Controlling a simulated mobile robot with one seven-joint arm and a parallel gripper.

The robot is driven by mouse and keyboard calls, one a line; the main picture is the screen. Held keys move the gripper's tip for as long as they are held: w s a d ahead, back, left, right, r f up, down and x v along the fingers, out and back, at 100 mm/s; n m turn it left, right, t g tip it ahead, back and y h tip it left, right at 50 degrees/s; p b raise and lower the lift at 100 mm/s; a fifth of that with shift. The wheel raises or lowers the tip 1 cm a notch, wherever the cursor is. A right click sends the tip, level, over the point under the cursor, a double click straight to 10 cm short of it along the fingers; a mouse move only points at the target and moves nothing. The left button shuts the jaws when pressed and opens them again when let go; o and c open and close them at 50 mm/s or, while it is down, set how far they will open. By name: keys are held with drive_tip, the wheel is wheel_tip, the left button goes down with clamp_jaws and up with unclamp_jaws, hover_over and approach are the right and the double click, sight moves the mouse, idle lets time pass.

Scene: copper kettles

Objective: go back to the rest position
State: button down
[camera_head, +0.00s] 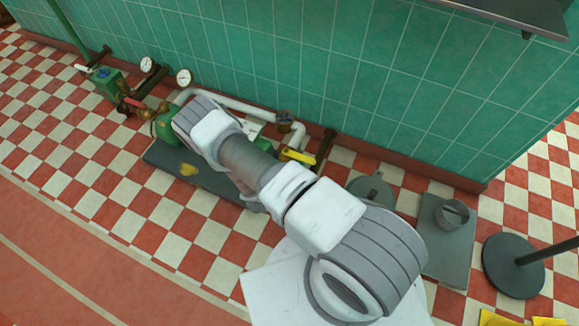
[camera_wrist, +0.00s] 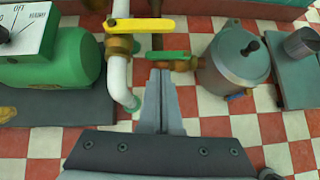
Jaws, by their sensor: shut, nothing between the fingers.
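My gripper (camera_wrist: 162,76) shows in the wrist view with its two grey fingers together and nothing between them. The fingertips are close in the picture to a green lever (camera_wrist: 168,56) on a brass valve; I cannot tell whether they touch it. A yellow lever (camera_wrist: 140,25) sits on a white pipe up and left of the fingertips, and it also shows in the head view (camera_head: 299,156). In the head view my arm crosses the middle of the picture and my gripper is hidden.
A grey lidded pot (camera_wrist: 236,62) stands right of the fingers. A green machine with a dial box (camera_wrist: 60,60) is at left. A metal cup (camera_head: 453,215) stands on a dark plate (camera_head: 446,262). A round post base (camera_head: 512,268) is at right. The green tiled wall (camera_head: 300,60) runs behind.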

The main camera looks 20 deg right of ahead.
drive_tip(key=shift+s+a+r, duration=0.1)
drive_tip(key=w+d+r+m+g+h, duration=0.15)
drive_tip(key=r+m, duration=0.25)
drive_tip(key=r, duration=0.7)
drive_tip(key=w+d+r+m+g, duration=0.1)
drive_tip(key=w+r+m, duration=0.3)
drive_tip(key=r, duration=0.7)
drive_tip(key=w+d+r+m+g+h, duration=0.1)
drive_tip(key=r+m, duration=0.4)
drive_tip(key=r, duration=0.6)
drive_tip(key=s+r+m+y, duration=0.2)
drive_tip(key=s+r+m, duration=0.25)
drive_tip(key=r, duration=0.55)
drive_tip(key=s+a+r+m+t+y, duration=0.2)
drive_tip(key=s+a+r+m+y, duration=0.2)
drive_tip(key=s+r, duration=0.55)
drive_tip(key=s+a+r+m+t+y, duration=0.1)
drive_tip(key=s+a+r+m+y, duration=0.35)
drive_tip(key=s+r, duration=0.45)
wheel_tip(320, 180, up, 19)
drive_tip(key=d+p, duration=0.1)
drive_tip(key=p, duration=1.8)
drive_tip(key=shift+s+f+h+p, duration=0.2)
drive_tip(key=shift+s+h+p, duration=0.2)
